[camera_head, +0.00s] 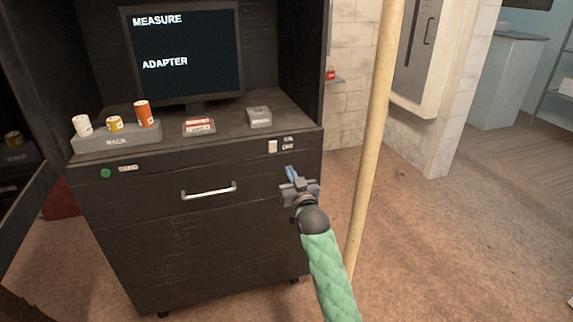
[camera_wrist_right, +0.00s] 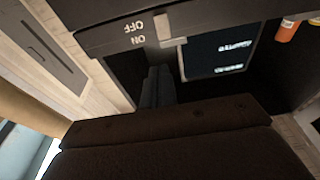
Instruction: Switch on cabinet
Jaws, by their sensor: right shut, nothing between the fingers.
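The dark cabinet (camera_head: 150,235) stands in the head view with a small pale switch (camera_head: 272,146) at the right end of its upper front strip. ON/OFF labels (camera_head: 288,143) sit beside the switch. In the right wrist view the labels (camera_wrist_right: 135,33) appear upside down, beside the pale switch (camera_wrist_right: 164,27). My right gripper (camera_head: 290,172) is shut and empty, just below and right of the switch in the head view. Its fingers (camera_wrist_right: 157,88) point toward the switch area in the wrist view; contact cannot be made out. My left gripper is not in view.
A monitor (camera_head: 185,85) reads MEASURE and ADAPTER. A rack (camera_head: 115,138) with three small cups, a red-and-white box (camera_head: 199,126) and a grey block (camera_head: 259,117) sit on the cabinet top. A drawer handle (camera_head: 208,191) and green button (camera_head: 105,173) are on the front. A pale pole (camera_head: 375,120) stands right.

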